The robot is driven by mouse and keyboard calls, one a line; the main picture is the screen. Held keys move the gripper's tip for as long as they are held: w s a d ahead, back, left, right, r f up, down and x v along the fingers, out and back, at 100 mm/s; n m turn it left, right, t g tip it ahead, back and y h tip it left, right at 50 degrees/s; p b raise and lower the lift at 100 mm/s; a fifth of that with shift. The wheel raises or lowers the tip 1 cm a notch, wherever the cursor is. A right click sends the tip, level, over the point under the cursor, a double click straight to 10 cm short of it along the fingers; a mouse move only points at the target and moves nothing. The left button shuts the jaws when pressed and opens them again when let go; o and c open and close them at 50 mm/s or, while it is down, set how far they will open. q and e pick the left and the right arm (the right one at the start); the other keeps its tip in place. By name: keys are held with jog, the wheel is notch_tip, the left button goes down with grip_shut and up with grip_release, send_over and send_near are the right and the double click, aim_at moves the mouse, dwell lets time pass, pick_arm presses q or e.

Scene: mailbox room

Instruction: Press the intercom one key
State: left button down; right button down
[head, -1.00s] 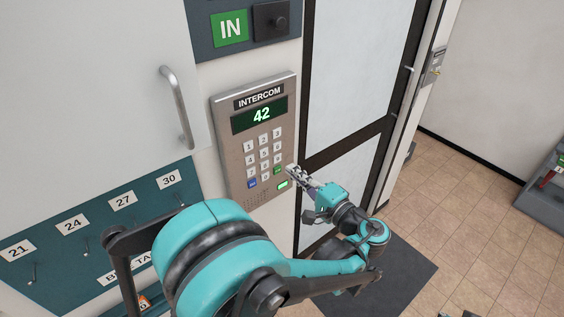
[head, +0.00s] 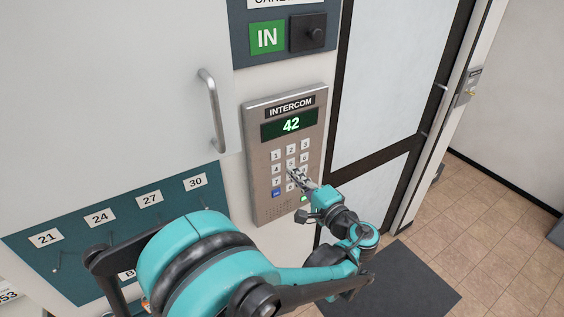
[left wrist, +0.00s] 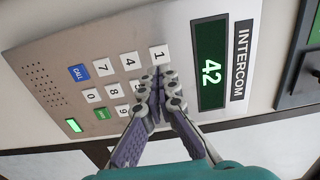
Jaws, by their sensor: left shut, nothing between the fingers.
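The intercom (head: 256,118) is a grey-brown wall panel with a green "42" on its dark display (head: 291,126) and a number keypad below. Its one key (head: 276,156) is the pale top-left key and shows uncovered; it also shows in the left wrist view (left wrist: 159,54). My left gripper (head: 292,173) is shut and empty, its tips over the keypad, right of and below the one key. In the left wrist view its tips (left wrist: 161,73) appear close beside the one key and hide some neighbouring keys. I cannot tell whether they touch the panel. My right gripper is not in view.
A blue call key (head: 276,194) and a green key (left wrist: 103,114) are at the keypad's bottom. A cabinet handle (head: 211,110) is left of the intercom. An IN sign (head: 267,38) and dark knob box (head: 308,32) are above. A dark-framed door (head: 385,95) stands right.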

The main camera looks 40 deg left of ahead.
aim_at(276, 155)
pick_arm(q)
jog(key=x, duration=0.6)
jog(key=shift+w+a, duration=0.15)
jog(key=shift+a, duration=0.2)
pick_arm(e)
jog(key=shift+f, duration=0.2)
